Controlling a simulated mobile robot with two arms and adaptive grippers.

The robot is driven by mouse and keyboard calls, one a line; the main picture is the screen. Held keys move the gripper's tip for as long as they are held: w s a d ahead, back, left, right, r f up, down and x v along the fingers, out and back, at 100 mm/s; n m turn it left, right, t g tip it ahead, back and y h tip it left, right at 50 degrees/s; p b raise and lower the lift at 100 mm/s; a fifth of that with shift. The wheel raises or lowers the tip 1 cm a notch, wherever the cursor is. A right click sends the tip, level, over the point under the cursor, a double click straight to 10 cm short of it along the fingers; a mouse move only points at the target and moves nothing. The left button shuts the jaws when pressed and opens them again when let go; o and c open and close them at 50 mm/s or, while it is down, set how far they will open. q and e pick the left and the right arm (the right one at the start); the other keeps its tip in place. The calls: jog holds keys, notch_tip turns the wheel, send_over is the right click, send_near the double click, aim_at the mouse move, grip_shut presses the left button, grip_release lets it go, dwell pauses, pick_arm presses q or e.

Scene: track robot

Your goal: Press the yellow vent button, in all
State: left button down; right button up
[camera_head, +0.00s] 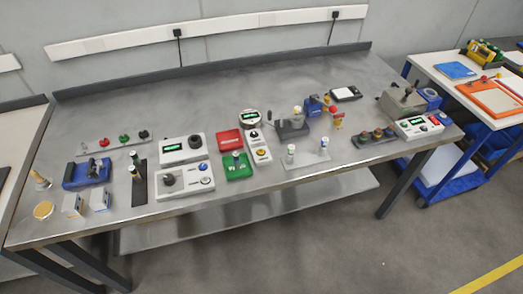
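A small round yellow button (262,153) shows near the front end of a narrow white unit (257,142) at the middle of the bench. I take it for the vent button; no label is readable. A round gauge (249,118) with a lit green display sits at the back end of this unit. A smaller dark knob or fitting lies between gauge and button. I cannot tell whether the button is pressed in. Neither of my grippers is in view, and nothing touches the unit.
The grey metal bench (215,95) has a bare back half. Left of the unit is an open red and green case (229,142); farther left are white control boxes (186,181). Right of it are a dark clamp device (290,128) and a stand with two small vials (307,157).

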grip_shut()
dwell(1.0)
